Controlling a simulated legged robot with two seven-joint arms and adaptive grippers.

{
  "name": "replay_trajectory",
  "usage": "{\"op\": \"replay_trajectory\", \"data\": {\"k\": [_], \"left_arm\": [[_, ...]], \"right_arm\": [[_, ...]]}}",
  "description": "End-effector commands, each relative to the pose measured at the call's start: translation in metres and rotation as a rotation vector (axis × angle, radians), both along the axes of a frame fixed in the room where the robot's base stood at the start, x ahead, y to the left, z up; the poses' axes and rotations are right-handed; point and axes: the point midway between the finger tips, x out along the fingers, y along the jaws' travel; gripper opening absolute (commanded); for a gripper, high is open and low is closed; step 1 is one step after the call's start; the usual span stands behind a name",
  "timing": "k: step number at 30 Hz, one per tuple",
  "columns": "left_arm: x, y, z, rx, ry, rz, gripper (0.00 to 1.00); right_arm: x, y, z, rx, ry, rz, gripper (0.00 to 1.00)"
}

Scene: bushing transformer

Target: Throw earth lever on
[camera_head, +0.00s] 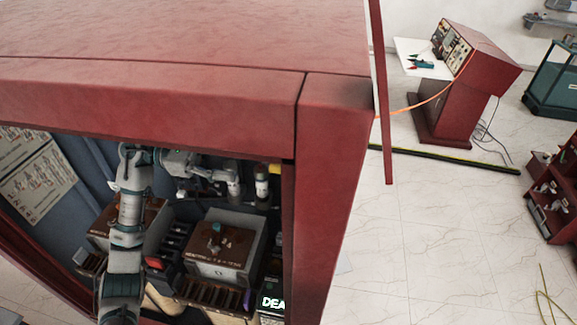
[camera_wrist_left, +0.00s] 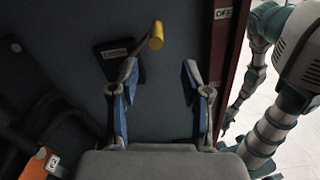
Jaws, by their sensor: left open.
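The lever shows in the left wrist view as a short yellow handle (camera_wrist_left: 156,36) on a dark panel, with its shaft running down-left behind the left-hand finger. A small label (camera_wrist_left: 115,52), too small to read surely, is beside it. My left gripper (camera_wrist_left: 158,85) is open, its two fingers apart, with the handle's end just beyond and between the tips. I cannot tell whether a finger touches it. In the head view my left gripper (camera_head: 228,182) is inside the red cabinet (camera_head: 335,170). My right gripper is not in view.
Inside the cabinet are brown-topped boxes (camera_head: 222,245) and a wall poster (camera_head: 38,180). A red console (camera_head: 450,90) stands on the tiled floor at the right, where floor space is open.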

Motion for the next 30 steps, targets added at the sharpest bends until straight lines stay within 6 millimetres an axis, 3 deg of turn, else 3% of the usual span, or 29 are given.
{"op": "replay_trajectory", "data": {"k": [9, 16, 21, 30], "left_arm": [[-0.016, -0.07, 0.001, -0.009, 0.004, -0.004, 0.47], [-0.022, -0.109, 0.0, -0.009, 0.008, -0.002, 0.47], [-0.024, -0.123, -0.001, -0.007, 0.009, -0.001, 0.47], [-0.025, -0.125, -0.001, -0.007, 0.007, 0.0, 0.47]], "right_arm": [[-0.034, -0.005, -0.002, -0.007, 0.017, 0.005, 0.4], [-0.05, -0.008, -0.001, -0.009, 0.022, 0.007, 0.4], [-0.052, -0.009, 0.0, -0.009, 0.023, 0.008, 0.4], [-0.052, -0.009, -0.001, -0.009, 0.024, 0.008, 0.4]]}}
